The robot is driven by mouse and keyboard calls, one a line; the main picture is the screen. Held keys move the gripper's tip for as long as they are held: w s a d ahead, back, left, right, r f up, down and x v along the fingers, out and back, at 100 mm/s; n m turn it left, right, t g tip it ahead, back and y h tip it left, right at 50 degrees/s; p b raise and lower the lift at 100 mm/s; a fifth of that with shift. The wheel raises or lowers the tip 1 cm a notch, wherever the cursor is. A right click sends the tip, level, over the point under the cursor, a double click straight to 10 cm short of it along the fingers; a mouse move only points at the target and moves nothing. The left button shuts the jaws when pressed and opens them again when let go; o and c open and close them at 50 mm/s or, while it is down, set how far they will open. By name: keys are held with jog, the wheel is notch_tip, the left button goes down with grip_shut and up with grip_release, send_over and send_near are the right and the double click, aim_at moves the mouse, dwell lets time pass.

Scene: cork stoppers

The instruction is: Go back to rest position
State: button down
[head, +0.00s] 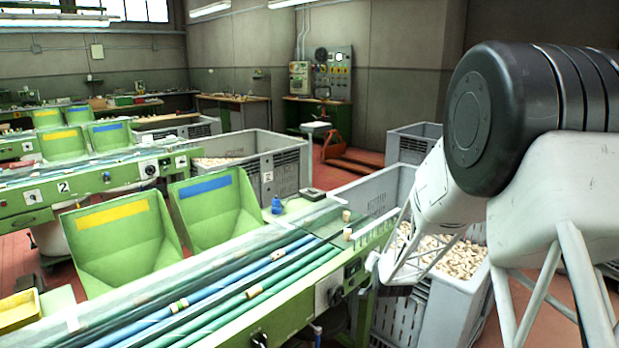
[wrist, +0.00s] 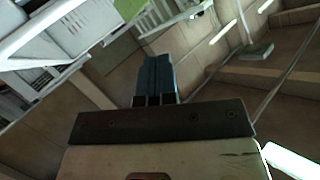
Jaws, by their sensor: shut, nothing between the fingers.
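My gripper (wrist: 155,72) shows in the wrist view, with its blue fingers closed together and nothing between them. The wrist view is tilted and shows mostly wall and ceiling beyond the fingers. In the head view my arm reaches in from the right, over the grey crate of corks (head: 455,257). My gripper cannot be made out in the head view. Cork stoppers (head: 178,305) lie on the belts of the green sorting table (head: 225,300), and a few stand near its far end (head: 347,234).
Two green chutes with yellow (head: 112,213) and blue (head: 206,187) labels stand along the table's far side. More grey crates (head: 287,170) stand behind. A second sorting table (head: 90,190) is at the left. Red floor shows between them.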

jog(key=s+a+r+n+g, duration=0.1)
jog(key=s+r+g, duration=0.2)
jog(key=s+r, duration=0.65)
jog(key=s+a+r+n+g, duration=0.1)
jog(key=s+r+g, duration=0.35)
jog(key=s, duration=0.85)
jog(key=s+r+n+g, duration=0.1)
jog(key=s+r+g, duration=0.1)
jog(key=s, duration=1.3)
jog(key=s+a+r+n+g, duration=0.1)
jog(key=s+r+n+g, duration=0.1)
jog(key=s, duration=1.3)
jog(key=shift+a+r, duration=0.25)
jog(key=shift+r, duration=0.45)
